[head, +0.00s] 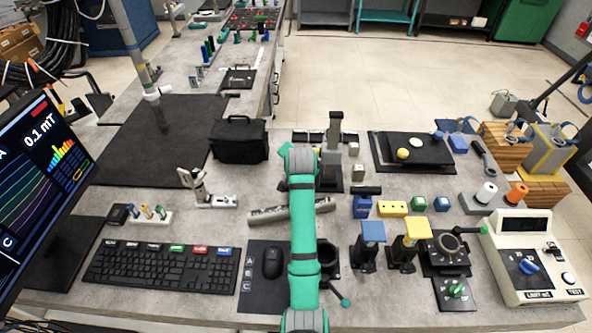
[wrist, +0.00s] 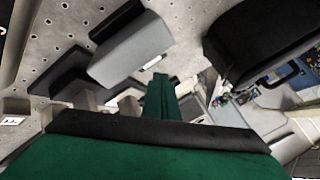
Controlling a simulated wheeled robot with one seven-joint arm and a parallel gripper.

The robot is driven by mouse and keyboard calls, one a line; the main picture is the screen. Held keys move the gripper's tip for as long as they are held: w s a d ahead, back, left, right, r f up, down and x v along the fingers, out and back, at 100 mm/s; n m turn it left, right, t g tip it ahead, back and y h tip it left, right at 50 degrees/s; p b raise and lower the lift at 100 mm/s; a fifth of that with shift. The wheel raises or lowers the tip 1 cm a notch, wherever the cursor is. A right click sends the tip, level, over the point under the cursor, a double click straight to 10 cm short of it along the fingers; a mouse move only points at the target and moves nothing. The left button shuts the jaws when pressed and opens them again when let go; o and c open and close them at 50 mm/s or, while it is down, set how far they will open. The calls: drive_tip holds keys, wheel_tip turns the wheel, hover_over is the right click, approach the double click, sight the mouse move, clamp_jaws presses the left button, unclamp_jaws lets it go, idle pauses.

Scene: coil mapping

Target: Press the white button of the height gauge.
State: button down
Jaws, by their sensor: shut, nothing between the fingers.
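The height gauge appears to be the dark upright column (head: 335,138) with a grey block on it, standing on a black base near the middle of the bench. In the wrist view a grey block (wrist: 130,48) with a small white patch (wrist: 153,62) on its edge lies just beyond my fingertips; I cannot tell whether that patch is the button. My gripper (wrist: 158,78) is shut and empty, its green fingers pointing toward the block, with no clear contact visible. In the head view my arm covers most of my gripper, just left of the column.
A black bag (head: 238,140) stands left of the column. A black tray (head: 412,152) with a yellow ball lies to the right. A grey bar (head: 275,212) lies in front, and several small blocks and a yellow block (head: 392,208) stand front right.

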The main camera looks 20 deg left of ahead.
drive_tip(key=shift+r, duration=1.8)
drive_tip(key=shift+w+d, duration=0.1)
